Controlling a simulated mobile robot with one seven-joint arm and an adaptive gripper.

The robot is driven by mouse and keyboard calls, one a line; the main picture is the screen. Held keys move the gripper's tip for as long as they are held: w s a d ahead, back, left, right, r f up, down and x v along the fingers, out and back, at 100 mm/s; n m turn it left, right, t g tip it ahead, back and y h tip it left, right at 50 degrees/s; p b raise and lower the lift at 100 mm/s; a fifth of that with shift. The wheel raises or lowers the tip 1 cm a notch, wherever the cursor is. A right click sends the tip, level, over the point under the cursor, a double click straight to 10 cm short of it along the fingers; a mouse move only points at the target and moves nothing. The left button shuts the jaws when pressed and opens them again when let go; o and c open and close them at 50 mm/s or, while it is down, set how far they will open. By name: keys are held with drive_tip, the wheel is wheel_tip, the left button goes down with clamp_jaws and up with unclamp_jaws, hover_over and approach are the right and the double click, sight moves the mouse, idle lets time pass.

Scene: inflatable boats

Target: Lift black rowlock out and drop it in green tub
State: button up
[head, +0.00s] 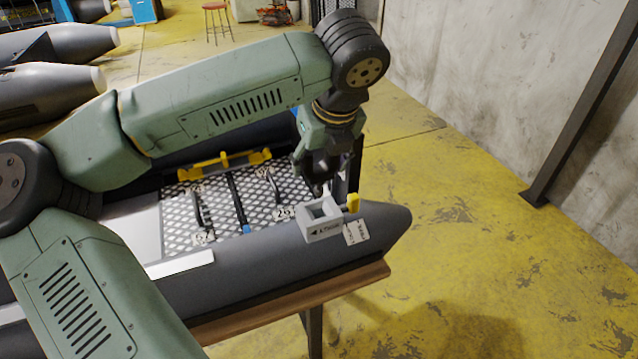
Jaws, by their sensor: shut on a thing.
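My gripper (324,188) is at the bow end of the grey inflatable boat (385,222), fingers pointing down. It is shut on a small dark piece, which appears to be the black rowlock; fingers and shadow hide most of it. Just below is a pale grey block (322,232) with a square opening and an arrow label, on the boat's tube. The opening shows largely clear, but I cannot tell whether the held piece still touches the block. I do not make out a green tub in this view.
A yellow bar (225,162) lies along the boat's far side. Black bars and numbered tags lie on the patterned floor panel (215,205). A yellow knob (352,202) and a white tag (357,233) are beside the block. The yellow floor (470,260) to the right is clear.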

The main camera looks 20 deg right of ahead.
sight(319, 170)
wheel_tip(319, 170, up, 8)
drive_tip(key=p, duration=0.2)
drive_tip(key=shift+p, duration=0.3)
idle(0.5)
idle(1.5)
